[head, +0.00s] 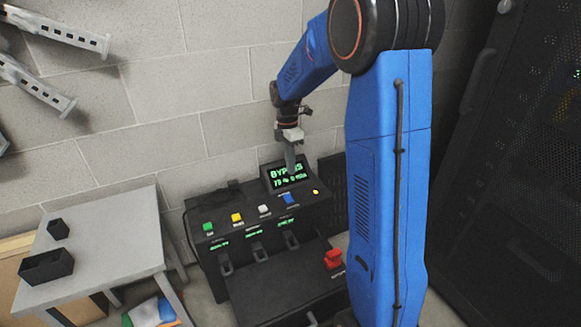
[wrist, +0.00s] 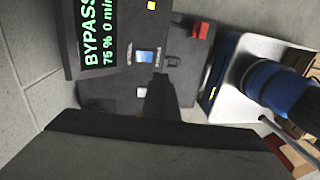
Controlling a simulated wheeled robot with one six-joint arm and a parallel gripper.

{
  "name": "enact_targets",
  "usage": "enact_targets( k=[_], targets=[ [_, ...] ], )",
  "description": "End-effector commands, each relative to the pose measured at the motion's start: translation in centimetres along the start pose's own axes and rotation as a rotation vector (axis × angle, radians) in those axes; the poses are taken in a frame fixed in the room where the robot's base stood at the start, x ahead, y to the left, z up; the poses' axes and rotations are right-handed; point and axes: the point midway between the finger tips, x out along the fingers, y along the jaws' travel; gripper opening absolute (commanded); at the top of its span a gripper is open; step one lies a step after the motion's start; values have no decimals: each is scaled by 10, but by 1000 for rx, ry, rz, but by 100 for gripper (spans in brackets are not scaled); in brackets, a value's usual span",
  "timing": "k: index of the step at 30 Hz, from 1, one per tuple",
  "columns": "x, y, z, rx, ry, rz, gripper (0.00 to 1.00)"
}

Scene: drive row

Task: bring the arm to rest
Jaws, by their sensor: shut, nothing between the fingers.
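My gripper (head: 291,171) hangs fingers-down from my blue arm in the head view, in front of the console's screen. It is shut with nothing held. In the wrist view, my dark gripper (wrist: 163,92) reaches over the console, near the blue button (wrist: 146,57). The black console (head: 240,225) stands against the wall. Its screen (head: 287,175) shows green text, and in the wrist view the screen (wrist: 96,35) reads "BYPASS" and "75 % 0 min". I cannot tell whether the fingertips touch the console.
Green (head: 208,227), yellow (head: 236,217), white (head: 264,209) and blue (head: 288,199) buttons line the console top. A red switch (head: 333,258) sits at its lower right. A grey table (head: 110,245) with two dark bins stands left. A black cabinet (head: 510,170) stands right.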

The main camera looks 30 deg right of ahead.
Motion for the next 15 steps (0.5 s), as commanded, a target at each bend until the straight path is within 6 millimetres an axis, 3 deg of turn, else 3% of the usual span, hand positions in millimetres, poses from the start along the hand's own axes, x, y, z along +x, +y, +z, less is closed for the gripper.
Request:
enact_targets(
  k=[10,15],
  targets=[
    [-2,-3,-1,11,-1,5,0],
    [-22,-25,-8,104,-3,42,0]
  ],
)
